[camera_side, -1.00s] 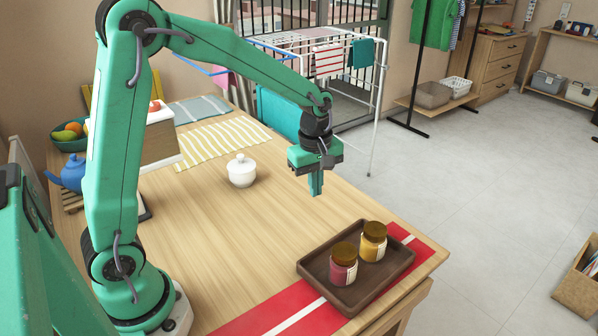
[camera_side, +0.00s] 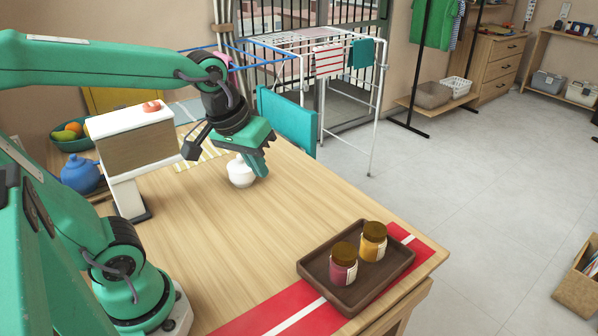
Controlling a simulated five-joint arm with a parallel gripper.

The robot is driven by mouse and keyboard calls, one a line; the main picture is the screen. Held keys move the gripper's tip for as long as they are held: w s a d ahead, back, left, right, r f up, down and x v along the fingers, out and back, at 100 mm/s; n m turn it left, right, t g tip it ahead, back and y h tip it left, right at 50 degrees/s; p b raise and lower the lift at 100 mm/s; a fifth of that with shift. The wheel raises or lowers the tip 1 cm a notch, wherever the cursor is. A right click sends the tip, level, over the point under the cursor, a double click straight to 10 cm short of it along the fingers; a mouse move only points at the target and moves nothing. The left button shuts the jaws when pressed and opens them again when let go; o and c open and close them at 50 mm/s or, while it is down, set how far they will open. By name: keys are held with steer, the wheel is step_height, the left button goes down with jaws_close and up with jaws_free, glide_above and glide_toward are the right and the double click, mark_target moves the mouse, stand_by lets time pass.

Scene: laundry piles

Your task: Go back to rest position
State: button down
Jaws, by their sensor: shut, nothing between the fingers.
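My gripper (camera_side: 262,170) is shut and empty. It hangs in front of the white lidded bowl (camera_side: 240,172) in the side view and hides part of its right side. I cannot tell whether they touch. The wooden table (camera_side: 215,250) lies beneath.
A dark tray (camera_side: 322,285) holds a red jar (camera_side: 343,264) and a yellow jar (camera_side: 373,241) on a red runner (camera_side: 272,313). A white-and-wood box (camera_side: 135,148), a blue teapot (camera_side: 80,174) and a fruit bowl (camera_side: 70,137) stand at left. The table's middle is clear.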

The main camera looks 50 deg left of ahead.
steer(key=shift+s+r+m+t, duration=0.1)
steer(key=shift+s+m+t, duration=0.25)
steer(key=shift+s+m, duration=0.85)
steer(key=shift+s+r+m+t, duration=0.1)
steer(key=shift+s+m+t, duration=0.25)
steer(key=shift+s+m, duration=0.8)
steer(key=shift+s+n, duration=0.2)
steer(key=shift+n, duration=0.05)
